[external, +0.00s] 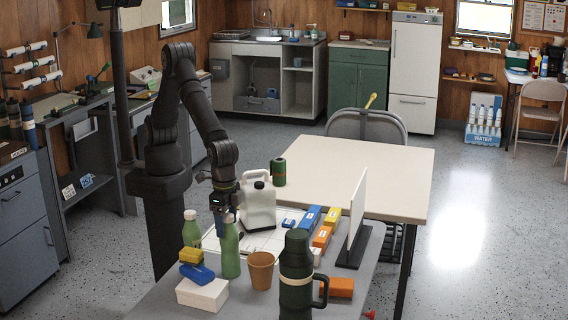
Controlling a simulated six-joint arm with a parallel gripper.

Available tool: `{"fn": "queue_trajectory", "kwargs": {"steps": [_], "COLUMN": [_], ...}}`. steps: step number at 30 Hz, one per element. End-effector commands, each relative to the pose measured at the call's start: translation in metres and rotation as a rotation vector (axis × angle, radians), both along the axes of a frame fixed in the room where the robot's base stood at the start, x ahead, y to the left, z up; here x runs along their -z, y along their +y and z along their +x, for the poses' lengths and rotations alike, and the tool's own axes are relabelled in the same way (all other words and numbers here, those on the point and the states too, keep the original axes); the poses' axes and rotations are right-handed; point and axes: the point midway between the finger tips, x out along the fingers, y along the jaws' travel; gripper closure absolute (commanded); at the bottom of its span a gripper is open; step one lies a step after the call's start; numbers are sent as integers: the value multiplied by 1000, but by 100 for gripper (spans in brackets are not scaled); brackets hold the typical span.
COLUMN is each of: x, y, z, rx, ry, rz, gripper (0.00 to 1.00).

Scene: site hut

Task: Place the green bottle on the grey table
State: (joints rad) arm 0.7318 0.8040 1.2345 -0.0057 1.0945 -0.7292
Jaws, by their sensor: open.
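A green bottle (230,252) stands upright on the grey table (155,306) in the foreground. A second, paler green bottle (192,230) stands just behind it to the left. My gripper (221,212) points down at the top of the nearer bottle, open. Its fingers are dark and small, and I cannot tell whether they are around the bottle's neck or only above or behind it. A beige-topped table (400,172) adjoins the grey one at the back.
Close around the bottles are a white jug (259,207), brown cup (261,272), dark green flask (296,278), blue block (197,273) and white box (203,294). A white upright panel (357,208) stands right. A green canister (278,172) stands on the mostly clear beige table.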

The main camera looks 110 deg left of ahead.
Motion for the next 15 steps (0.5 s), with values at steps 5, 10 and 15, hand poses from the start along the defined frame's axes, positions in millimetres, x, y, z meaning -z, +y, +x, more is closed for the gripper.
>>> {"fn": "queue_trajectory", "kwargs": {"steps": [5,10,15], "x": [-36,-73,-99], "y": [0,0,1], "z": [0,0,0], "rx": [0,0,0], "ry": [-4,-3,-2], "rz": [-3,-2,-1], "gripper": [29,29,29]}}
